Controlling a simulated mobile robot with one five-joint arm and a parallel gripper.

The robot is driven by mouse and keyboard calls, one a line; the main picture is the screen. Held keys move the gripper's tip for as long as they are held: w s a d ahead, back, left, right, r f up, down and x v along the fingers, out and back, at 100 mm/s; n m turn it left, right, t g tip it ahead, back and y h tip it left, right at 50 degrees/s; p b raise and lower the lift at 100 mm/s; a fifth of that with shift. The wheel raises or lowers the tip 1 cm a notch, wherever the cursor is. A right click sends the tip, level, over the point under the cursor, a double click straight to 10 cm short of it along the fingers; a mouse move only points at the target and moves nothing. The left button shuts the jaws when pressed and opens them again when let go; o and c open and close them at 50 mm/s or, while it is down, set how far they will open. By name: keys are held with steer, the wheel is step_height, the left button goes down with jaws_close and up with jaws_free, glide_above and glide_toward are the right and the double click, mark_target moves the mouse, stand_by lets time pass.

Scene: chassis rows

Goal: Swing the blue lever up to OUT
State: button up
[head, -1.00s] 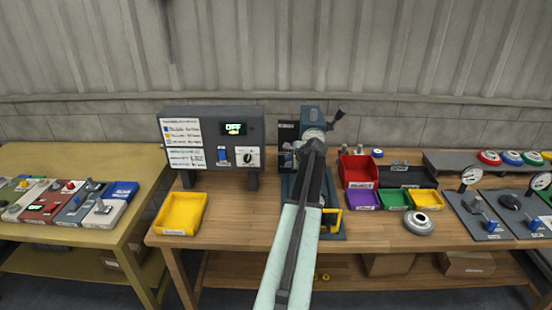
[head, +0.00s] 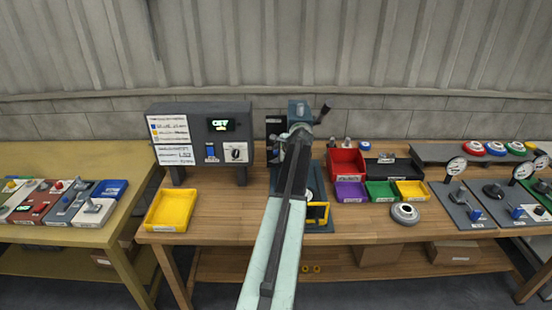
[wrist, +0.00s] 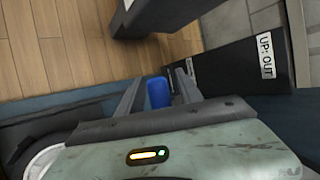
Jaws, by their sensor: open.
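The blue lever's tip (wrist: 158,93) shows in the wrist view as a small blue cylinder between the two fingers of my gripper (wrist: 159,82). The fingers are apart, one on each side of it; I cannot tell whether either touches it. A white label reading "UP: OUT" (wrist: 266,58) is on a dark plate to the right. In the head view, my gripper (head: 300,131) is at the grey-blue machine (head: 299,110) in the middle of the bench. My arm hides the lever there.
A grey control box (head: 200,110) with a lit display stands left of the machine. A yellow tray (head: 168,226) is in front of it. Red (head: 346,171), purple, green and yellow bins stand to the right. Gauge plates (head: 462,215) are farther right.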

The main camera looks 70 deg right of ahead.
steer(key=shift+r, duration=0.1)
steer(key=p+v, duration=0.5)
steer(key=v, duration=0.2)
steer(key=shift+s+a+r, duration=0.15)
steer(key=shift+s+a, duration=0.05)
steer(key=shift+s, duration=0.05)
